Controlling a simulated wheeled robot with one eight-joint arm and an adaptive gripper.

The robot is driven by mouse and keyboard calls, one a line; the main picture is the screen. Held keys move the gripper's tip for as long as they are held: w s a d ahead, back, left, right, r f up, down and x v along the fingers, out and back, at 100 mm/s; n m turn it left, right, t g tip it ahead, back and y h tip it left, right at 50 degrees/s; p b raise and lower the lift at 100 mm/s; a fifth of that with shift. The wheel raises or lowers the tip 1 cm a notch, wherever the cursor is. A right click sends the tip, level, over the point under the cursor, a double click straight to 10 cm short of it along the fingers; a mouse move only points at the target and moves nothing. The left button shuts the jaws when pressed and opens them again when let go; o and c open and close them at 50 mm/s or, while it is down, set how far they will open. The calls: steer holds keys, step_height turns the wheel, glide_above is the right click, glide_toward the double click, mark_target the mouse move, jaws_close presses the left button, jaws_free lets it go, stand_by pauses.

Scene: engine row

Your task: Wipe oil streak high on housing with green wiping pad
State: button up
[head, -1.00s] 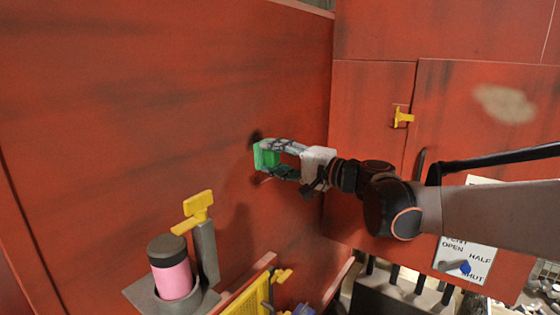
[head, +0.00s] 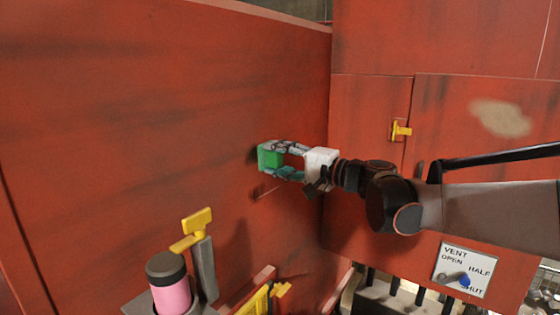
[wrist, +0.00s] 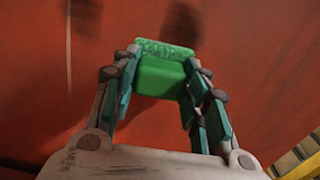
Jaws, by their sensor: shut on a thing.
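The green wiping pad (head: 270,157) is between the fingers of my gripper (head: 283,160), which is shut on it. In the wrist view the pad (wrist: 160,75) sits squarely between the two fingertips (wrist: 158,78), its far face towards the red housing wall (head: 130,120). A small dark smear (head: 252,156), likely the oil streak, shows just left of the pad in the head view; the pad hides part of that area. In the wrist view a dark patch (wrist: 182,27) lies beyond the pad. I cannot tell whether the pad touches the wall.
A pink canister with a dark lid (head: 170,284) stands in a grey holder at lower left, beside a yellow handle (head: 197,222). A red panel with a yellow latch (head: 400,131) and a vent sign (head: 464,268) stand at right.

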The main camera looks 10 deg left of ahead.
steer(key=shift+s+a, duration=0.5)
steer(key=shift+s, duration=0.7)
steer(key=shift+s+a, duration=0.55)
steer(key=shift+s, duration=0.7)
steer(key=shift+s+a, duration=0.5)
steer(key=shift+s, duration=0.7)
steer(key=shift+d, duration=0.1)
steer(key=shift+v, duration=2.9)
steer(key=v, duration=0.3)
